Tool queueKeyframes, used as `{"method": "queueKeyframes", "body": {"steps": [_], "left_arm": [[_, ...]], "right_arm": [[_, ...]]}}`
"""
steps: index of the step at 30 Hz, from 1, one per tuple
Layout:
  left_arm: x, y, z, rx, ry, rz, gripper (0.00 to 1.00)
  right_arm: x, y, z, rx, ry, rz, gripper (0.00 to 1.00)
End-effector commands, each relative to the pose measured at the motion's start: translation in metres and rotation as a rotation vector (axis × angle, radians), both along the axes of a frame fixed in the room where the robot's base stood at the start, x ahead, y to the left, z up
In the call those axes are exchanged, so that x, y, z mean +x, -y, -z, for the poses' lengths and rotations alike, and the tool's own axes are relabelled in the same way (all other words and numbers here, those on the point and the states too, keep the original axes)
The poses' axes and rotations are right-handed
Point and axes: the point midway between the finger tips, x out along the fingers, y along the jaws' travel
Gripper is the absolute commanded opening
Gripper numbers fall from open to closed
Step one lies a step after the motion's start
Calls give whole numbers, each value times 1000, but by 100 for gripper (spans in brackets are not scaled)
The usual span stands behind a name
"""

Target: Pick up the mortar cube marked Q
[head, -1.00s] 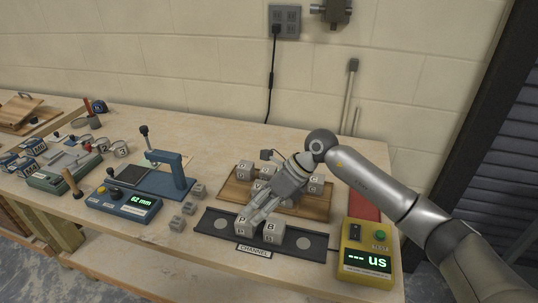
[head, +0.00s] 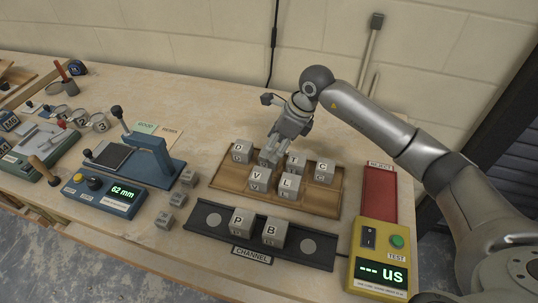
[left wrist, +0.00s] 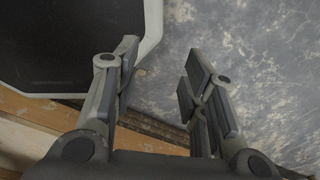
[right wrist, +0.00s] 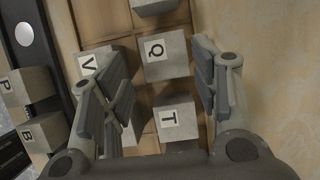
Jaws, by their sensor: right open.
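The grey mortar cube marked Q (right wrist: 166,56) stands on the wooden tray in the right wrist view, letter facing up in the picture. It appears between the open fingers of my right gripper (right wrist: 164,66). In the head view the right gripper (head: 269,158) is over the tray's back row, hiding most or all of Q. I cannot tell the gap between fingers and cube. Cube T (right wrist: 178,122) is beside Q, and V (right wrist: 88,64) is in the neighbouring row, partly behind a finger. My left gripper (left wrist: 160,65) is open and empty, over the floor.
The wooden tray (head: 225,178) also holds cubes L (head: 291,183), C (head: 322,171) and another at its left end (head: 242,151). The black channel (head: 210,217) in front holds P (head: 242,222) and B (head: 274,231). A yellow tester (head: 379,258) and red reject strip (head: 380,195) are right.

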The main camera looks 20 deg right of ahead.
Motion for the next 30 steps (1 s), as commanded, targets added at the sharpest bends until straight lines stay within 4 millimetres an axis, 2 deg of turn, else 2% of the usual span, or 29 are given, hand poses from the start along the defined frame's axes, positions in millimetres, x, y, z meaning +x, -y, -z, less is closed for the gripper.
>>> {"method": "queueKeyframes", "body": {"steps": [8,12,21,30], "left_arm": [[16,1,-20,-2,24,0,40],[22,2,-23,-4,34,-1,40],[18,3,-22,-5,29,-1,40],[13,5,-21,-6,20,0,40]], "right_arm": [[8,-7,30,2,-5,1,55],[12,-12,45,2,-1,1,55],[13,-13,50,1,1,0,54],[13,-13,50,1,1,0,16]]}}
